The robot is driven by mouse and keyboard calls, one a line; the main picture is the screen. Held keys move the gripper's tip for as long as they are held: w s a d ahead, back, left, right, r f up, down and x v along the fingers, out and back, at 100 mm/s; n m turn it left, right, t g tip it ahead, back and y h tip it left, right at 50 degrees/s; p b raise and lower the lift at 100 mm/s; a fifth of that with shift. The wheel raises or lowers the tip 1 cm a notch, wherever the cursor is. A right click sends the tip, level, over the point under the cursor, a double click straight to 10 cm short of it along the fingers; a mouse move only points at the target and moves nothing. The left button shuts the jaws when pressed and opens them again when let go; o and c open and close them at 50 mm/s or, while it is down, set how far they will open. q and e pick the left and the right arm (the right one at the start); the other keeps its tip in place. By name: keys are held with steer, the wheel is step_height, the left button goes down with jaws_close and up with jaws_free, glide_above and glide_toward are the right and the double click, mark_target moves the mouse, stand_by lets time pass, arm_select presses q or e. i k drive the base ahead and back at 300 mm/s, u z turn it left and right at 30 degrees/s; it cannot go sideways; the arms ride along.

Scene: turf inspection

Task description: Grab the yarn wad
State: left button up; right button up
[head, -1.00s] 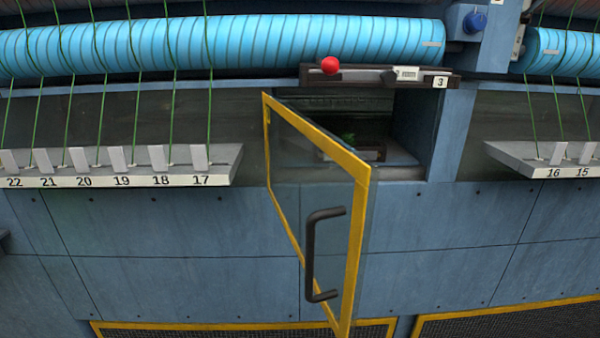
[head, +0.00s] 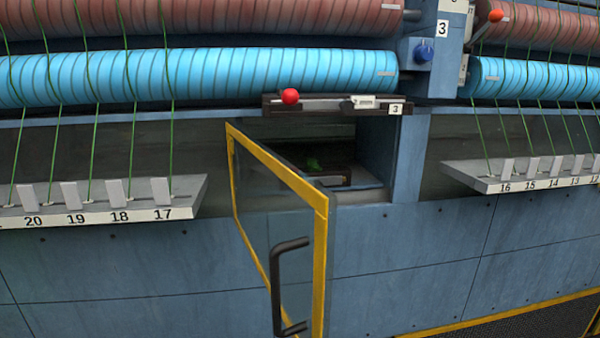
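A small green wad (head: 313,163), which looks like the yarn wad, lies inside a dark open compartment (head: 372,194) in the blue machine. It is small and dim in the head view, and its lower part is hard to make out. A yellow-framed clear door (head: 319,255) with a black handle (head: 277,285) stands open in front of the compartment's left side. Neither of my grippers is in view.
A dark bar with a red knob (head: 290,96) and label 3 runs above the opening. Numbered ledges with green strands stand at left (head: 100,212) and right (head: 540,178). Blue rollers (head: 220,75) run above. The opening's right part is clear of the door.

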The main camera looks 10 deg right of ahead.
mark_target(312, 162)
steer(key=k, duration=0.5)
steer(key=z, duration=1.75)
steer(key=i, duration=2.65)
steer(key=u, duration=1.7)
